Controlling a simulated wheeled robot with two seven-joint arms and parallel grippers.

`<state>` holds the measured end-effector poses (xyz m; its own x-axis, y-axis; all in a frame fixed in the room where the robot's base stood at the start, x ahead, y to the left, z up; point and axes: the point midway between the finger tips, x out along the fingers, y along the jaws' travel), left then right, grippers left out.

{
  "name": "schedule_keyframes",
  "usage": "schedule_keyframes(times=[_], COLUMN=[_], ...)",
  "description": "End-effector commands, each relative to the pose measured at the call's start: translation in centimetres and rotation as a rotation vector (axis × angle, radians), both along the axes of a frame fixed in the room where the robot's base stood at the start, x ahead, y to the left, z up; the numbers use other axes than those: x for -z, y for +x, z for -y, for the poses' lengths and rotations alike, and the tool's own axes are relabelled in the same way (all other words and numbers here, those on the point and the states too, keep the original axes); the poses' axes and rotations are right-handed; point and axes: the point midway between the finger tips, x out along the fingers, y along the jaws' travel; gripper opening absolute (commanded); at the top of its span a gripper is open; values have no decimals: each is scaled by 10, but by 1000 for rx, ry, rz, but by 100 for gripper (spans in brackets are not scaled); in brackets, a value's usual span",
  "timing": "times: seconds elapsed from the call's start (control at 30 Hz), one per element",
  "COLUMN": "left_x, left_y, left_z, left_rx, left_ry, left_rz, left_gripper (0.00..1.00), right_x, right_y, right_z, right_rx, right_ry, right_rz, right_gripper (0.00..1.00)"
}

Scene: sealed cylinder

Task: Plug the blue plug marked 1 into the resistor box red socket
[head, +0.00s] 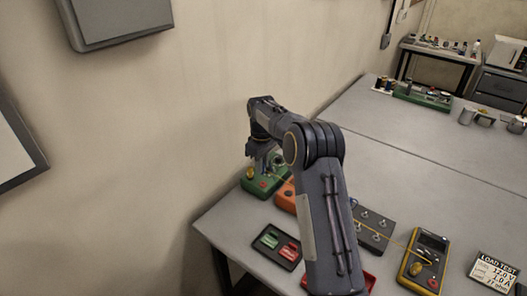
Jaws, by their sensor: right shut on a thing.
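My right gripper (270,163) reaches down over the left end of the table, above a green box (250,184) with a small red spot on top. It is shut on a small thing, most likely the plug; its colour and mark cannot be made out. An orange box (284,198) stands beside the green one, partly hidden by my right arm. I cannot tell from here which box is the resistor box. A thin yellow-orange cable shows near the gripper. Whether the held thing touches a socket is hidden. My left gripper is not in view.
A dark tray with green and red pieces (278,246) lies at the table's front left. A dark panel with several knobs (374,228), a yellow multimeter (425,262) and a load test sign (494,271) stand to the right. The wall is close behind the boxes.

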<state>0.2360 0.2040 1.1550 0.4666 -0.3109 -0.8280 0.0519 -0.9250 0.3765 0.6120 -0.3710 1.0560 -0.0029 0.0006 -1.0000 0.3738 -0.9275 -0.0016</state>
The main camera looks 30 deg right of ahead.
Motion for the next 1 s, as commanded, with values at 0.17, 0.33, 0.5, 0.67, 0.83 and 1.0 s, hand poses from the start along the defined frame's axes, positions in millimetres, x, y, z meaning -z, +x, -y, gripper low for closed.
schedule_keyframes(times=[0.17,0.33,0.5,0.67,0.83,1.0], left_x=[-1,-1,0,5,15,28], left_y=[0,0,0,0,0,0], left_z=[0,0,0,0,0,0], left_rx=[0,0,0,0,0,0], left_ry=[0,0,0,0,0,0], left_rz=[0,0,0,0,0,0], left_gripper=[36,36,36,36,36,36], right_x=[-4,-4,-2,4,18,35], right_y=[2,2,2,2,2,1], right_z=[6,5,5,5,5,5], right_rx=[-11,-11,-10,-10,-10,-10], right_ry=[2,1,1,1,1,1], right_rz=[0,1,1,0,0,1], right_gripper=[0,0,0,0,0,0])
